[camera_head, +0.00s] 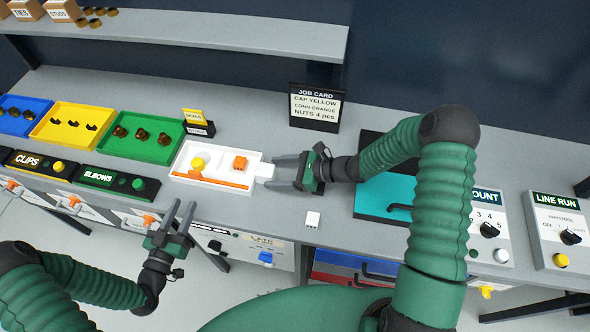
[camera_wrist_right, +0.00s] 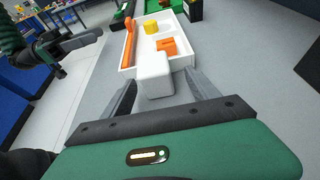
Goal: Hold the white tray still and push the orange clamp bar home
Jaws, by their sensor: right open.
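The white tray (camera_head: 182,172) lies on the bench, and its near end shows in the right wrist view (camera_wrist_right: 127,72). It holds a yellow cap (camera_head: 198,164) and an orange connector (camera_head: 239,162). The orange clamp bar (camera_head: 225,182) lies along the tray's front side; it also shows in the right wrist view (camera_wrist_right: 130,42). A white tab (camera_wrist_right: 155,75) sticks out of the tray's right end. My right gripper (camera_head: 272,172) is open, its fingers either side of the tab, with visible gaps. My left gripper (camera_head: 182,208) is open and empty, in front of the bench edge, apart from the tray.
A job card (camera_head: 315,106) stands behind. Green (camera_head: 145,150), yellow (camera_head: 66,140) and blue (camera_head: 25,129) parts trays sit to the left. A teal panel (camera_head: 385,193) and control boxes lie to the right.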

